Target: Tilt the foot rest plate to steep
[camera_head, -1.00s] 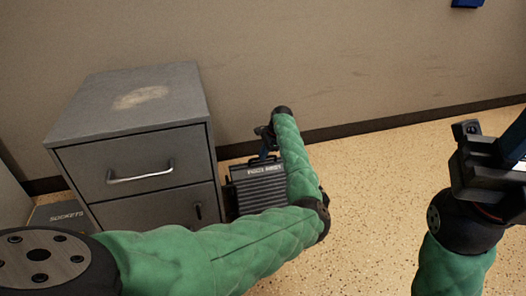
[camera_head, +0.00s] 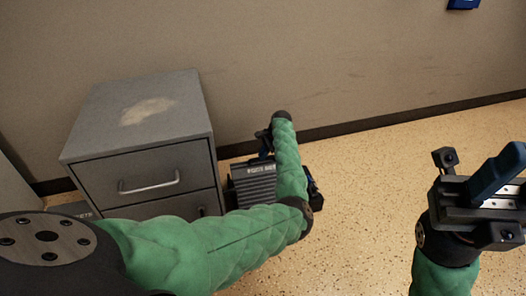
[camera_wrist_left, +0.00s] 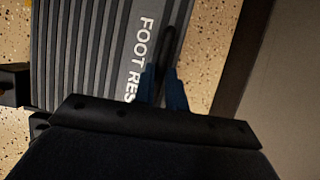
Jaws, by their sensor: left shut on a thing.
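The foot rest's dark ribbed plate (camera_head: 256,184) is on the floor beside the cabinet, partly behind my left arm. White lettering runs along its wall-side edge. In the left wrist view the plate (camera_wrist_left: 85,50) fills the upper left, with "FOOT RES" readable. My left gripper (camera_head: 265,146) is at that edge. The wrist view shows its blue fingers (camera_wrist_left: 163,80) shut on a slim black loop-like handle (camera_wrist_left: 169,42) beside the lettering. The plate's base and exact tilt are hidden. My right gripper (camera_head: 497,172) is at the right, away from the foot rest; its finger gap is unclear.
A grey drawer cabinet (camera_head: 138,132) stands close to the left of the foot rest. The wall (camera_head: 350,60) with its dark skirting (camera_head: 400,122) runs behind. Speckled floor (camera_head: 365,200) is clear between my arms. A blue object (camera_head: 463,4) is on the wall, top right.

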